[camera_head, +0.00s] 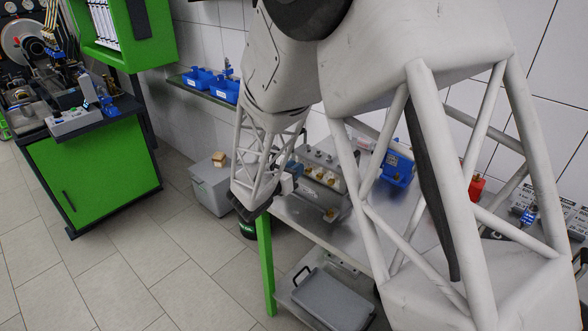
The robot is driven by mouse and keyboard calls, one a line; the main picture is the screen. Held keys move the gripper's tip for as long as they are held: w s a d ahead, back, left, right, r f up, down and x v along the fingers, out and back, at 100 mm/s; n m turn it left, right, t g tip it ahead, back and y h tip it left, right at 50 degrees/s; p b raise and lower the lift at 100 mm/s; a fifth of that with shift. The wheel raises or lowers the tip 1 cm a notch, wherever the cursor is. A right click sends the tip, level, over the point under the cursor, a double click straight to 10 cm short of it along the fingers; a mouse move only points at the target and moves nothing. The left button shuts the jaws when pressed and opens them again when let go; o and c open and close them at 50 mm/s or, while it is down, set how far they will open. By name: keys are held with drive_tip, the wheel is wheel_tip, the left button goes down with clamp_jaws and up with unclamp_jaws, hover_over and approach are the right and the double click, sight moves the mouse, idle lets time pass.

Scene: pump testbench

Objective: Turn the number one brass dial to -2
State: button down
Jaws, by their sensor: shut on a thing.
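A grey test panel (322,160) with a row of small brass dials (331,179) stands on the metal bench, right of my wrist. Another brass-coloured fitting (330,214) sits lower on its front. My gripper (297,184) is at the left end of the panel, small in view and partly hidden by my own wrist. It is shut on a brass dial at that left end, which is largely hidden. The dial's marks and pointer are too small to read.
The metal bench (388,222) has a green leg (265,262). A blue device (396,166) and a red part (476,187) stand to the right. A grey case (333,298) lies on the lower shelf. A grey box (212,187) is behind left. Floor at left is clear.

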drive_tip(key=shift+n, duration=1.2)
